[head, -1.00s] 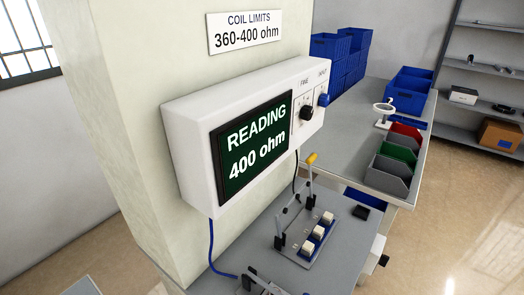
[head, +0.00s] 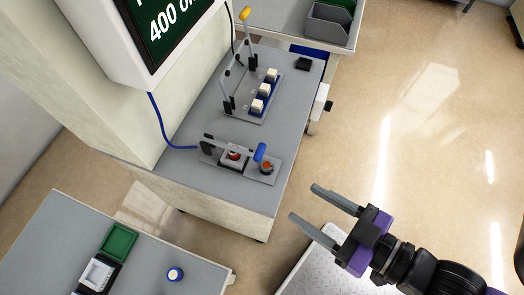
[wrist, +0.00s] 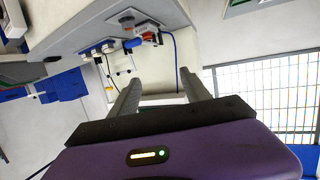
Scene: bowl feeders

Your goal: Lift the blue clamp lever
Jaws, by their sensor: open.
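The blue clamp lever (head: 260,152) is on a small grey fixture (head: 262,176) at the near end of the workbench. Its blue grip sits at the right, and its bar appears lowered across the fixture, over a red and white part (head: 234,154). The blue grip also shows small in the wrist view (wrist: 160,38). My gripper (head: 304,202) is open and empty, to the right of the bench and apart from the lever. Its two grey fingers point left, towards the fixture side. In the wrist view the gripper (wrist: 165,80) has clear space between its fingers.
Behind the fixture stands a plate with white blocks (head: 258,104) and a yellow-tipped lever (head: 245,13) standing up. A meter (head: 150,30) hangs above the bench. A blue cable (head: 155,120) runs to the fixture. A lower table (head: 190,245) stands at front left. Open floor lies right.

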